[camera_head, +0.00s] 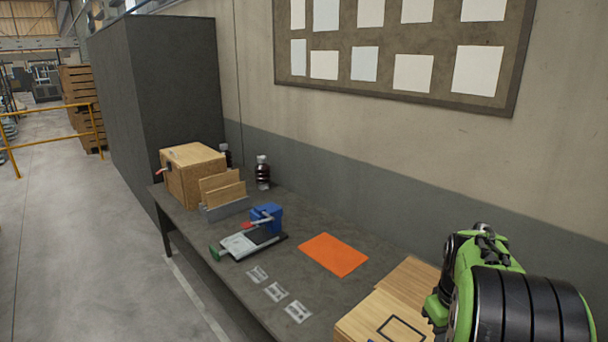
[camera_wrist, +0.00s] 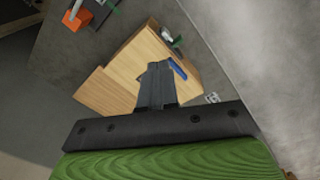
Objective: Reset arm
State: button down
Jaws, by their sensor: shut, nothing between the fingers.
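My gripper (camera_wrist: 157,72) shows in the wrist view with its dark fingers together and nothing between them. Beyond the fingertips is a wooden box or board (camera_wrist: 128,66), which the fingers partly cover. I cannot tell the gap between them. In the camera_head view my green and black arm (camera_head: 515,300) is at the lower right, over the near end of the grey workbench (camera_head: 215,228). My fingers cannot be made out there.
On the bench are wooden boards (camera_head: 365,318) beside my arm, an orange sheet (camera_head: 333,254), a blue clamp-like tool (camera_head: 266,217), small clear packets (camera_head: 276,292), a wooden box (camera_head: 185,178) and dark bottles (camera_head: 262,174). A pinboard (camera_head: 400,95) hangs behind. Floor at left is clear.

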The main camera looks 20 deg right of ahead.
jog(key=s+a+r+t, duration=0.2)
jog(key=s+a+r, duration=0.15)
jog(key=a, duration=0.45)
jog(key=s+a+r+t, duration=0.15)
jog(key=a+r, duration=0.25)
jog(key=a, duration=0.4)
jog(key=s+a+t, duration=0.2)
jog(key=s+a, duration=0.4)
jog(key=s, duration=0.1)
jog(key=shift+s+a+f+n+y, duration=0.25)
jog(key=shift+s+a+n+y, duration=0.05)
jog(key=shift+s+a+n, duration=0.1)
